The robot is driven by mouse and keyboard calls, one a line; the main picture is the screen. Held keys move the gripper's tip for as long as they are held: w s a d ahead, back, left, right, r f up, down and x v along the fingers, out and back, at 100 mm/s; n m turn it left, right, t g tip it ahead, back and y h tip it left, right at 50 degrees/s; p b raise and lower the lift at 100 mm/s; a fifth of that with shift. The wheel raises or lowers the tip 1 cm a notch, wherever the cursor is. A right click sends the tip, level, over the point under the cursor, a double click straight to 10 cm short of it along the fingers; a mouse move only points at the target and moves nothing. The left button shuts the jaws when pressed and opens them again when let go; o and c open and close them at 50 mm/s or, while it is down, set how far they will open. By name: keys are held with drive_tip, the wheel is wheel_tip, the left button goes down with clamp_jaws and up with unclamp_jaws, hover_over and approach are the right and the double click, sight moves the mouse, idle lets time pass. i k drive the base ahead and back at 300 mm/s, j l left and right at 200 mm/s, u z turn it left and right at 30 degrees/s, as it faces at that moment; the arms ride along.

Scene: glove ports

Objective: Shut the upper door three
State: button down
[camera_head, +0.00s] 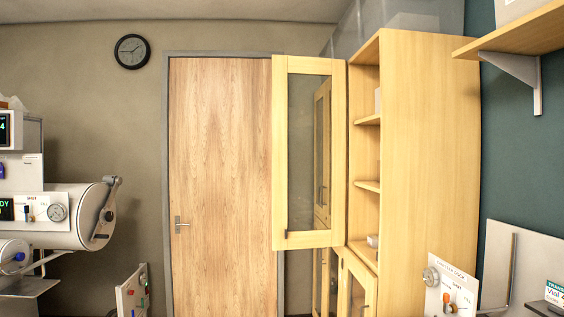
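An upper glass-paned door with a pale wooden frame (338,150) stands open on the tall wooden cabinet (430,170), right of the picture's middle. It swings out to the left of the cabinet's open front. A small dark handle shows at its lower left corner. No number is readable on it, so I cannot tell if it is door three. Behind its glass another framed door or its reflection shows. The shelves inside hold small white items. My gripper is not in view.
A lower cabinet door (357,287) shows below, partly cut off by the picture edge. A wooden room door (222,180) is behind. A white machine (75,215) stands at left. A wall shelf (520,35) and a panel with knobs (450,287) are at right.

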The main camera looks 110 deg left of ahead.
sight(281, 65)
drive_tip(key=u, duration=2.25)
drive_tip(key=i+j+u, duration=0.15)
drive_tip(key=u, duration=0.25)
drive_tip(key=i+j+u, duration=0.2)
drive_tip(key=u, duration=0.15)
drive_tip(key=i+j+u, duration=0.15)
drive_tip(key=u, duration=0.25)
drive_tip(key=i+u, duration=0.4)
drive_tip(key=i, duration=4.1)
drive_tip(key=i+z, duration=0.2)
drive_tip(key=i, duration=0.3)
drive_tip(key=i+j+z, duration=0.25)
drive_tip(key=i, duration=0.25)
drive_tip(key=i+j+z, duration=0.2)
drive_tip(key=i, duration=0.3)
drive_tip(key=z, duration=3.4)
